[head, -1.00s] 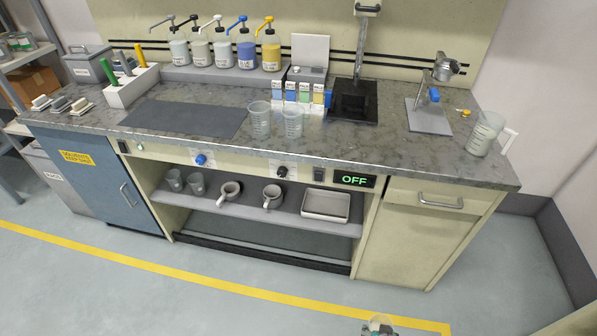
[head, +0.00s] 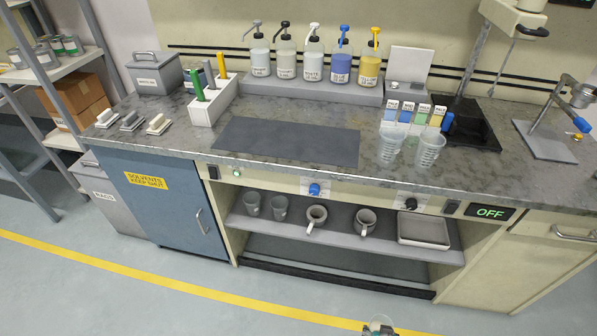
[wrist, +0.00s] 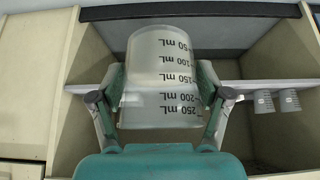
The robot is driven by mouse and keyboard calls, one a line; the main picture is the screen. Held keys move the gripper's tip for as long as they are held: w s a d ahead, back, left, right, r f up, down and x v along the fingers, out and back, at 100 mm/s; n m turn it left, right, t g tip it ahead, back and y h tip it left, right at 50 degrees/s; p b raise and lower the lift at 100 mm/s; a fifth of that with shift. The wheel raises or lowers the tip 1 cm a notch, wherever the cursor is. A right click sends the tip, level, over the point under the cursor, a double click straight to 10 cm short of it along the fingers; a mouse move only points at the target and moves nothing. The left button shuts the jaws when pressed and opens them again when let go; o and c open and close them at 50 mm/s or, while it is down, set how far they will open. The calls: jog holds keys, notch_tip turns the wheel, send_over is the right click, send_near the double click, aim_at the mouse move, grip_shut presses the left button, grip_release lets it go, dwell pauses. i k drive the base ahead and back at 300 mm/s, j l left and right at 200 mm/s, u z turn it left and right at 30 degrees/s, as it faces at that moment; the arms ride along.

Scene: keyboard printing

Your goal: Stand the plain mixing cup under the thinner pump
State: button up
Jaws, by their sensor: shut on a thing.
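My gripper (wrist: 163,85) is shut on a translucent graduated cup (wrist: 160,62) with black mL marks, one finger on each side. In the head view, only a small part of my gripper (head: 380,325) shows at the bottom edge. Pump bottles stand in a row on a raised grey shelf at the back of the counter: one with a grey pump (head: 260,58), then black (head: 286,60), white (head: 313,62), blue (head: 341,65) and yellow (head: 370,68). Their labels are too small to read surely. Two more clear cups (head: 390,147) (head: 429,152) stand on the counter.
A dark mat (head: 285,142) lies bare before the bottles. A white holder (head: 212,103) with coloured handles stands left of it. Small cartons (head: 412,114) stand behind the clear cups. A stand with a black base (head: 470,130) is to the right.

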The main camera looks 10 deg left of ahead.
aim_at(250, 102)
jog(key=j, duration=0.75)
jog(key=i+j, duration=0.15)
jog(key=j, duration=1.3)
jog(key=i, duration=0.05)
